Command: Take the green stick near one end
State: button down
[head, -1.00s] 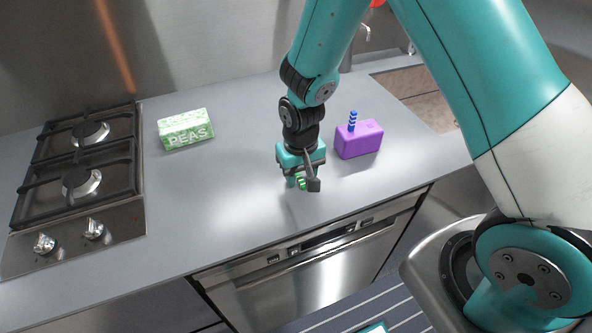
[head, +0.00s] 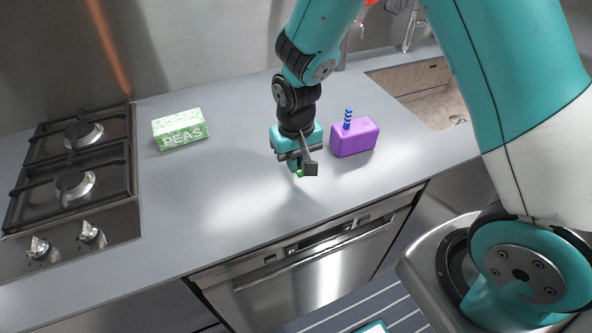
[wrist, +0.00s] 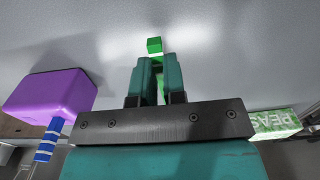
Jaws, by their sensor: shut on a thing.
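The green stick (wrist: 154,46) is between the two teal fingers of my gripper (wrist: 158,66) in the wrist view. One green end sticks out past the fingertips, and more green shows in the gap between them. In the head view only a small bit of the green stick (head: 300,173) shows below my gripper (head: 298,165); the rest is hidden by the fingers. My gripper is shut on the stick, over the counter near its front edge. I cannot tell which part of the stick is held or whether it touches the counter.
A green PEAS box (head: 180,130) and a gas hob (head: 73,187) are to the left. The counter (head: 225,190) between is clear. A sink (head: 436,95) lies back right.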

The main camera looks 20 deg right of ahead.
notch_tip(320, 180, up, 22)
jog(key=p, duration=0.4)
jog(key=shift+p, duration=0.35)
